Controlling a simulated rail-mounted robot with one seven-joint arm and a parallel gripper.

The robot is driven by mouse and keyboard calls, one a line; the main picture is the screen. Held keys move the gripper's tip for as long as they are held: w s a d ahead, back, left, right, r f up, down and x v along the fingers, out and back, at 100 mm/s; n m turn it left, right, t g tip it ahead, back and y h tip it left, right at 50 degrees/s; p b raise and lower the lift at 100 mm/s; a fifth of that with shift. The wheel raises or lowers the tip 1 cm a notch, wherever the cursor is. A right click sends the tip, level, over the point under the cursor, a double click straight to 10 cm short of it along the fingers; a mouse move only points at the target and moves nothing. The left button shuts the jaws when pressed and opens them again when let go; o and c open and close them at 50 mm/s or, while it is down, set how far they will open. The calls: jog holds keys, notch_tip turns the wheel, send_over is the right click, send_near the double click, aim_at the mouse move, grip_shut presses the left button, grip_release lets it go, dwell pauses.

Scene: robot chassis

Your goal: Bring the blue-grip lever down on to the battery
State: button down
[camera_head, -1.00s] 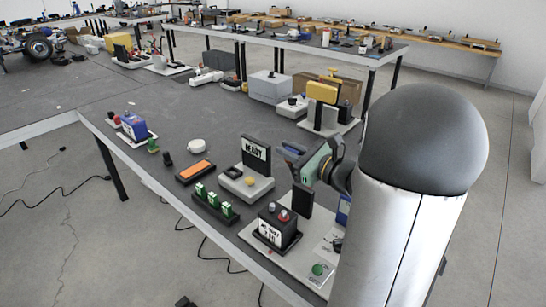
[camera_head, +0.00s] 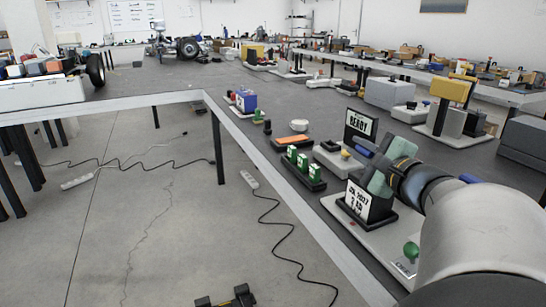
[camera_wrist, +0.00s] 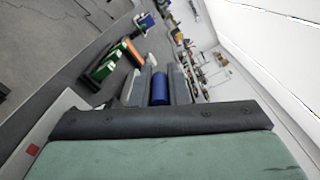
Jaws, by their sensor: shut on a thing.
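The battery (camera_head: 367,204) is a black block with a white dated label on its front face. It stands on a pale base plate (camera_head: 345,216) near the table's front edge. My gripper (camera_head: 366,148) is green and grey and is above and behind the battery in the head view, covering its top and terminals.
A black READY sign (camera_head: 360,125) on a grey box stands behind the battery. A rack of green modules (camera_head: 301,168) and an orange-topped tray (camera_head: 290,141) lie to the left. A green knob (camera_head: 411,251) is on the plate at the front right.

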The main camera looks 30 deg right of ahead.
jog(key=shift+a+f+b, duration=0.2)
jog(key=shift+f+b, duration=1)
jog(key=shift+b, duration=0.2)
jog(key=c, duration=1.4)
grip_release()
jog(key=shift+r, duration=0.1)
